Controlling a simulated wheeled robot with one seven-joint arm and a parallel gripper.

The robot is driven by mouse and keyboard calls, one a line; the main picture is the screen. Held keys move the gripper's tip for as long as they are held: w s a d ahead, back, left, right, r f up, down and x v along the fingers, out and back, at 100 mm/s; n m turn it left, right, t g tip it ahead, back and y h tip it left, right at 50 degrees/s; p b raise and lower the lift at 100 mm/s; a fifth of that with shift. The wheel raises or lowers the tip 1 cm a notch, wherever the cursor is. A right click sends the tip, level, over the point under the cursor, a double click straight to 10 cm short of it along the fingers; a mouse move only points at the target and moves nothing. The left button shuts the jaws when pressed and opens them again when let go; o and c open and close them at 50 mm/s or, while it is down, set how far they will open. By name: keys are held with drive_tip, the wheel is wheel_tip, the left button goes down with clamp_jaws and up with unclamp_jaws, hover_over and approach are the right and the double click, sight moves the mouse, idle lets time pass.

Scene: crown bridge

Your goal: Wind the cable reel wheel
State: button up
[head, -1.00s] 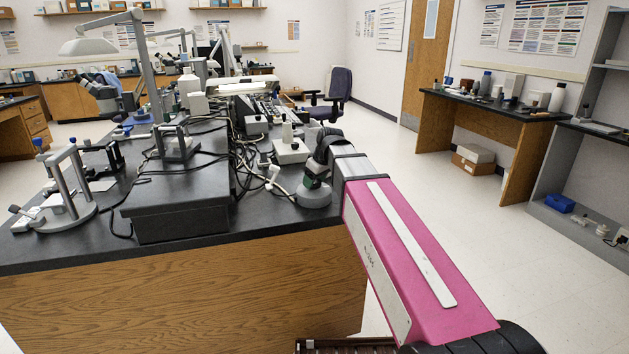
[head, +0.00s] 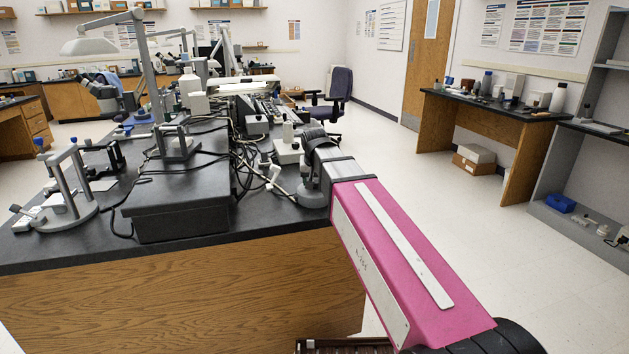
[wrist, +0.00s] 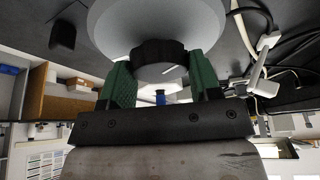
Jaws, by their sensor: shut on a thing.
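In the wrist view, a large grey round body (wrist: 125,28), which looks like the cable reel wheel, fills the top middle. A black round knob (wrist: 158,62) sticks out from it. My gripper (wrist: 163,76) has one green finger on each side of this knob and is shut on it. The exact contact at the fingertips is hard to see. In the head view, the grey round base (head: 312,197) of the device stands at the right front corner of the dark bench. My forearm and wrist hide most of the device and the fingers there.
Loose cables (head: 245,160) lie left of the device, close to a white box (head: 288,152). A grey raised block (head: 180,205) and a grey stand (head: 68,195) are further left on the bench (head: 235,230). The floor (head: 440,215) on the right is clear.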

drive_tip(key=shift+m, duration=0.5)
drive_tip(key=o, duration=0.9)
drive_tip(key=shift+s+r, duration=0.1)
drive_tip(key=v, duration=1)
drive_tip(key=shift+a+r, duration=0.2)
drive_tip(key=shift+r, duration=0.1)
